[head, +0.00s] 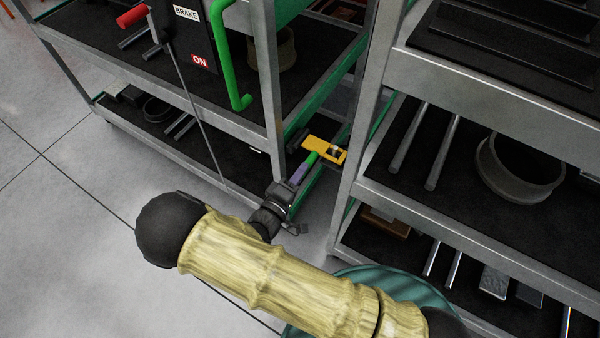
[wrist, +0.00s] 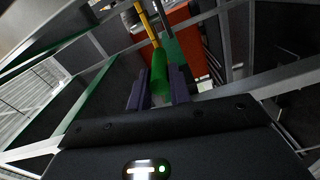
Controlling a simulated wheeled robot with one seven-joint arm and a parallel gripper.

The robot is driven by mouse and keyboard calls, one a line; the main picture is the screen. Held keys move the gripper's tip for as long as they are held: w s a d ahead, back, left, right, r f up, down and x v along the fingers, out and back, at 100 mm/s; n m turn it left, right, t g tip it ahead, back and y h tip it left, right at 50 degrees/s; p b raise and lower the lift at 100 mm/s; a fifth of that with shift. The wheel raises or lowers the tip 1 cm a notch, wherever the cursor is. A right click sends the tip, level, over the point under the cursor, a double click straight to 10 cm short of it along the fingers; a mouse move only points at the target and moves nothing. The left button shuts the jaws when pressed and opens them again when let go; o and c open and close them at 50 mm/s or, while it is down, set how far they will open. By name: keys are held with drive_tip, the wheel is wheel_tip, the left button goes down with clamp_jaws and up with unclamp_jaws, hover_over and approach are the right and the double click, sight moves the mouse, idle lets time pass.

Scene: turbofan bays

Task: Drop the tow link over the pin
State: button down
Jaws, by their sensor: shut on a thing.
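The tow link (head: 318,144) is a yellow plate with a green grip (head: 312,158). It is in the gap between the two carts in the head view. A small pale and dark detail shows at its right end, where I cannot tell an opening from a pin. My gripper (head: 303,170), with purple fingers, is shut on the green grip. In the wrist view the green grip (wrist: 160,75) stands between the fingers of my gripper (wrist: 158,92), and a yellow bar (wrist: 147,25) runs up from it. I cannot make out the pin clearly in either view.
The left cart (head: 275,130) has a green handle (head: 221,55) and a red-knobbed lever (head: 132,16) by BRAKE and ON labels. The right cart (head: 350,180) holds rods and a ring (head: 520,170). Their posts leave a narrow gap. Open floor lies at left.

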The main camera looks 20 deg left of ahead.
drive_tip(key=shift+f, duration=0.15)
drive_tip(key=c, duration=1.3)
unclamp_jaws()
drive_tip(key=v, duration=1.7)
drive_tip(key=shift+s, duration=0.25)
drive_tip(key=shift+w, duration=0.15)
